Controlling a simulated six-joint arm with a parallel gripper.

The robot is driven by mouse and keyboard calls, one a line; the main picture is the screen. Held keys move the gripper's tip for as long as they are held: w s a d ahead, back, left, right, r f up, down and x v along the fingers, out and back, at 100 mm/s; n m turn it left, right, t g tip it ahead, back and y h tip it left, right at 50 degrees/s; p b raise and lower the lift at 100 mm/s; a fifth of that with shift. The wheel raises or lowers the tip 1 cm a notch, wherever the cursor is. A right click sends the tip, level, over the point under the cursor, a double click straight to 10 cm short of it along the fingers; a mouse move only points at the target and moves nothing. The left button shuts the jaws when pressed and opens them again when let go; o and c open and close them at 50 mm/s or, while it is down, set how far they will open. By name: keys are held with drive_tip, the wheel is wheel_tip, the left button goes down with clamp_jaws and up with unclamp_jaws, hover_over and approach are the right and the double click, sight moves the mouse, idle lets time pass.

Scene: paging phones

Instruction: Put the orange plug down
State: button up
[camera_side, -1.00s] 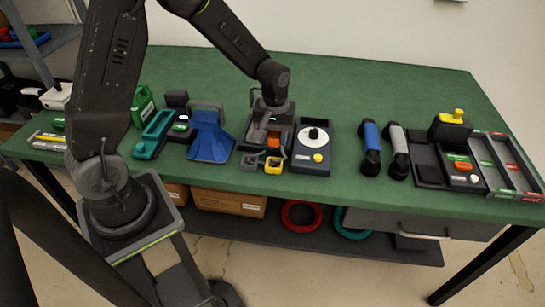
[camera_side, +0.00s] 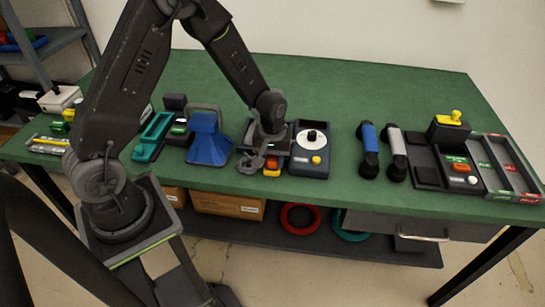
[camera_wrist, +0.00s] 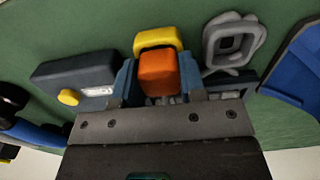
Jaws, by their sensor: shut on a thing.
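My gripper (camera_wrist: 158,85) is shut on the orange plug (camera_wrist: 158,73), one dark blue finger on each side of it. In the side view my gripper (camera_side: 270,154) is low over the front part of the table, and the orange plug (camera_side: 272,160) shows just below it. Whether plug and yellow piece touch, and whether the plug rests on anything, I cannot tell. The plug's lower end is hidden.
A grey loop-shaped piece (camera_wrist: 234,42) lies right of the plug in the wrist view. A dark blue box with a white dial (camera_side: 311,146) stands right of my gripper, and a blue stand (camera_side: 208,146) left. The table's front edge (camera_side: 330,182) is close. Green table behind is clear.

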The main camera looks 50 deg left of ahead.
sight(272, 157)
drive_tip(key=o, duration=0.9)
wheel_tip(272, 157, up, 13)
drive_tip(key=s+d+r+m+t, duration=0.1)
drive_tip(key=s+r+m+t, duration=0.1)
drive_tip(key=s, duration=0.4)
drive_tip(key=s+d+r+m+t, duration=0.1)
drive_tip(key=s+d+r+m, duration=0.1)
drive_tip(key=s+r+m, duration=0.2)
drive_tip(key=s+d+r+m+t, duration=0.2)
drive_tip(key=s+r+m, duration=0.1)
drive_tip(key=s+r, duration=0.5)
drive_tip(key=shift+s+d+r+t, duration=0.15)
drive_tip(key=shift+r+t, duration=0.1)
drive_tip(key=shift+t, duration=0.05)
